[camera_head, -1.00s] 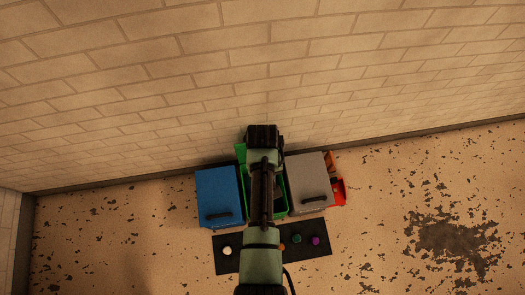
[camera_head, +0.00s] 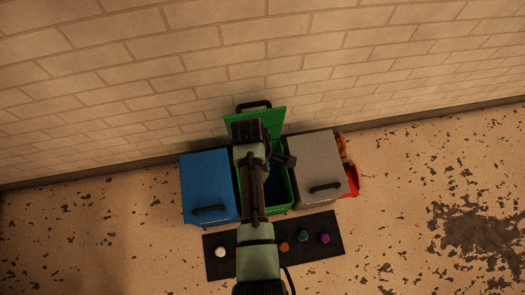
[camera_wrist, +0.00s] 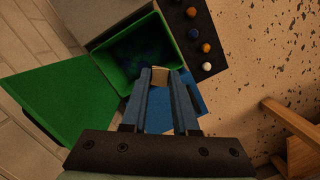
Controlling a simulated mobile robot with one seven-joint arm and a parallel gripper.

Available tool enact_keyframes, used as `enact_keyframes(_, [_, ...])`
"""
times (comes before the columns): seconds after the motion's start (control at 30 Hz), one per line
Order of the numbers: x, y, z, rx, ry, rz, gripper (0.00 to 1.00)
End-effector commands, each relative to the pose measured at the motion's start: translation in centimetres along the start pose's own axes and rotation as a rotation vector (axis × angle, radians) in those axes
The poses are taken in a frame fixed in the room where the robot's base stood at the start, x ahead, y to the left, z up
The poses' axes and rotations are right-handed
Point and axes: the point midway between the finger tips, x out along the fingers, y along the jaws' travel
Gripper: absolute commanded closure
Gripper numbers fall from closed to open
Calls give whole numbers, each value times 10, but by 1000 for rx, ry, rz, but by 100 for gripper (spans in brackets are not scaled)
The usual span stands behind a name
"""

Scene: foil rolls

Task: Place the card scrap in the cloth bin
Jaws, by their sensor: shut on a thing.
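My gripper (camera_wrist: 160,80) is shut on a small tan card scrap (camera_wrist: 159,77), seen between the fingertips in the wrist view. The scrap is hidden in the head view. A green bin (camera_head: 292,190) stands open in the middle of the row, its lid raised against the wall. It also shows in the wrist view (camera_wrist: 113,52), just beyond the fingertips, with a dark bluish inside. In the head view my wrist hangs over the green bin. No label shows which bin is for cloth.
A blue lidded bin (camera_head: 207,182) stands left of the green one, and a grey lidded bin (camera_head: 312,165) right of it; both are shut. Red and orange things (camera_head: 351,180) lie beyond the grey bin. A black mat (camera_head: 262,268) in front holds several coloured knobs.

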Motion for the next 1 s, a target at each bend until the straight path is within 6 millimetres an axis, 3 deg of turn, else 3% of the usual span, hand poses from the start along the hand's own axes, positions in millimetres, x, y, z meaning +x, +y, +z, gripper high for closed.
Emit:
enact_keyframes(0.03, [23, 2, -4, -42, 0, 8, 100])
enact_keyframes(1.0, [226, 30, -46, -940, 0, 143, 100])
